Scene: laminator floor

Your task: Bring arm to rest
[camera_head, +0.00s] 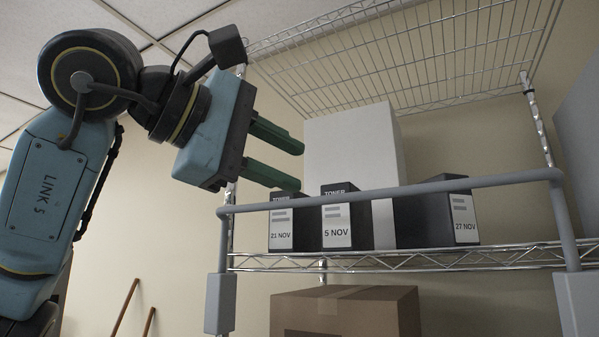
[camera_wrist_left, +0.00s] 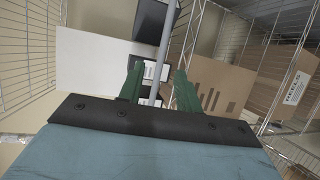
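My left arm comes in from the left, and its gripper (camera_head: 296,166) is raised at the left end of a wire shelf. Its two green fingers stand apart with nothing between them. They point right, in front of and above the toner boxes. The toner boxes carry date labels: 21 NOV (camera_head: 281,229), 5 NOV (camera_head: 337,225) and 27 NOV (camera_head: 437,217). They stand upright on the shelf. In the left wrist view the open fingers (camera_wrist_left: 159,84) show with dark boxes and a grey bar beyond them. My right gripper is not in view.
A grey rail (camera_head: 400,190) runs across the front of the shelf (camera_head: 480,258). A large white box (camera_head: 355,150) stands behind the toner boxes. A cardboard box (camera_head: 346,312) sits below. Wire shelving (camera_head: 430,60) hangs overhead. Open space lies left of the shelf.

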